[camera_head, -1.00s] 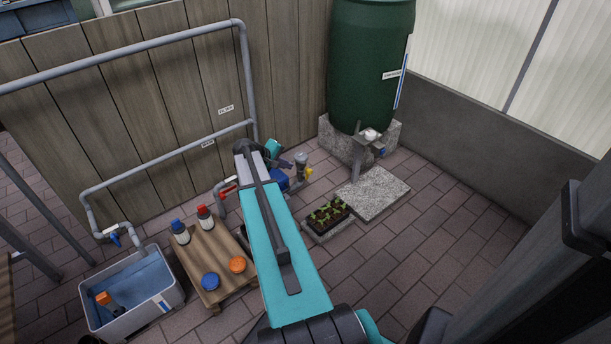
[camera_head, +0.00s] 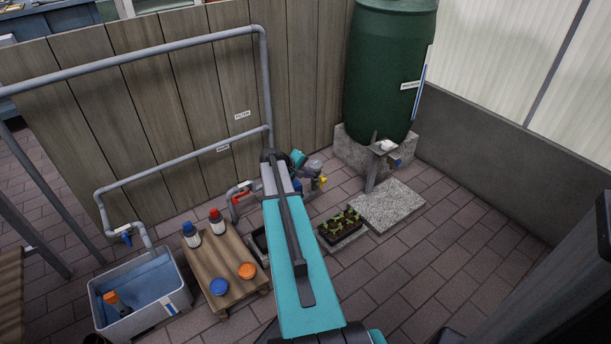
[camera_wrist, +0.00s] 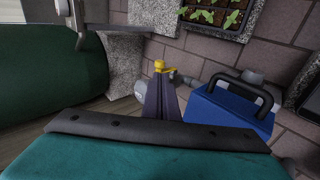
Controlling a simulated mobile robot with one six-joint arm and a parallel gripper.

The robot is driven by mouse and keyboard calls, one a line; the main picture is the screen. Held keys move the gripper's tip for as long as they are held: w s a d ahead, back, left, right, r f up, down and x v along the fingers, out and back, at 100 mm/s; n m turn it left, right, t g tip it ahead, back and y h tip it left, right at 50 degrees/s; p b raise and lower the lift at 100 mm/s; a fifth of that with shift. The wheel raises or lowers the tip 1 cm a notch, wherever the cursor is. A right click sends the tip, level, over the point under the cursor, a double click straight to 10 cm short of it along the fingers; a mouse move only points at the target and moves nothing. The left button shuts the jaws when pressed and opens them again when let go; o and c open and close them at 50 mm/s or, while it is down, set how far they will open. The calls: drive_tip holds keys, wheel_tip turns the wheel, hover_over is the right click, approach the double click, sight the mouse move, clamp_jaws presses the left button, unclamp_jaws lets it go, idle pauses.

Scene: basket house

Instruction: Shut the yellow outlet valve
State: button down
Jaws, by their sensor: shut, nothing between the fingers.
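The yellow outlet valve (camera_wrist: 161,66) shows in the wrist view as a small yellow handle just past my fingertips. I cannot tell whether the fingers touch it. In the head view the yellow valve (camera_head: 323,180) is a small spot beside the grey filter housing (camera_head: 313,168), right of my arm's far end. My gripper (camera_wrist: 162,82) is shut and empty, its dark fingers pointing at the valve. In the head view my arm hides the gripper. The fingers cover part of the pipework around the valve.
A blue pump (camera_wrist: 228,112) with a black handle stands right of my fingers in the wrist view. The green tank (camera_head: 390,70) stands on a concrete block behind. A seedling tray (camera_head: 341,225), a wooden table (camera_head: 222,262) with bottles and a water tub (camera_head: 135,322) stand nearby.

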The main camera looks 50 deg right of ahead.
sight(323, 179)
drive_tip(key=b+x, duration=0.3)
drive_tip(key=x, duration=0.5)
drive_tip(key=shift+w+a, duration=0.1)
drive_tip(key=shift+d+f, duration=0.2)
drive_tip(key=shift+d, duration=0.05)
drive_tip(key=shift+s+d, duration=0.2)
drive_tip(key=shift+d, duration=0.1)
drive_tip(key=shift+w+a, duration=0.15)
drive_tip(key=shift+a, duration=0.15)
drive_tip(key=shift+w+r, duration=0.15)
drive_tip(key=shift+p, duration=0.5)
